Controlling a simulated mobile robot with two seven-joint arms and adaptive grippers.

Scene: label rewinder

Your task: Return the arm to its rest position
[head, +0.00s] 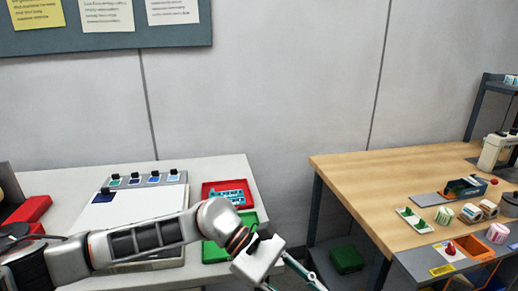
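My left arm (150,237) comes in from the left, low over the white table, and bends down at the wrist. My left gripper (297,284) points down and to the right, past the table's right edge, over the gap between the two tables. Its fingertips are cut off by the bottom edge of the view, so I cannot tell how far apart they are. I see nothing held in the part that shows. My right gripper is not in view.
The white table (225,167) holds a red tray (208,187) with teal-and-white pieces, a green tray (213,252) partly behind my wrist, and a panel of colour swatches (150,180). The wooden table (370,170) holds small parts and rolls. A green box (346,260) sits low beneath it.

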